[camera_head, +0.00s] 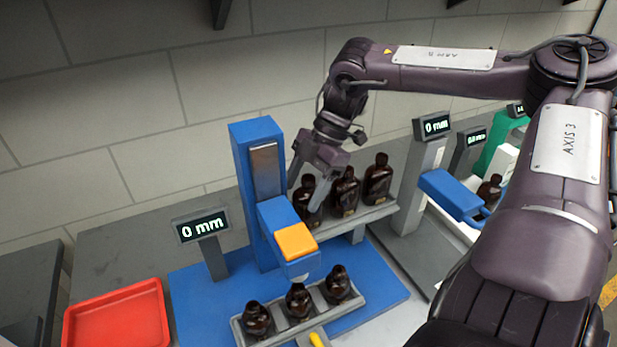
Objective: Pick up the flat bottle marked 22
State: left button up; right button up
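Three dark amber bottles stand in a row on a raised grey shelf: a left one (306,198), a middle one (345,193) and a right one (378,181). Three more dark bottles stand in a grey front tray: left (257,320), middle (299,302) and right (338,285). The number 22 is not readable on any bottle. My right gripper (306,194) points down at the left shelf bottle, its fingers apart on either side of that bottle. Contact with the bottle cannot be made out. My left gripper is not in view.
A blue press-like station (254,165) with an orange top pad (296,241) stands just left of the gripper. A "0 mm" display (201,226) stands beside it. A red tray (117,318) lies at the front left. Another blue station (452,194) is at the right.

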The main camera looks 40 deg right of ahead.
aim_at(304, 178)
grip_shut()
dwell(0.3)
jog(key=shift+w+r+b, duration=0.1)
jog(key=shift+r+b, duration=0.25)
jog(key=shift+r, duration=0.1)
notch_tip(304, 178, up, 2)
jog(key=shift+r+b, duration=0.1)
jog(key=shift+b, duration=0.65)
jog(key=s+d+b, duration=0.2)
jog(key=s+b, duration=0.1)
jog(key=s, duration=0.5)
jog(key=s+d+b, duration=0.3)
jog(key=s+b, duration=0.1)
jog(key=s, duration=0.5)
jog(key=shift+s+r, duration=0.2)
jog(key=shift+s, duration=0.05)
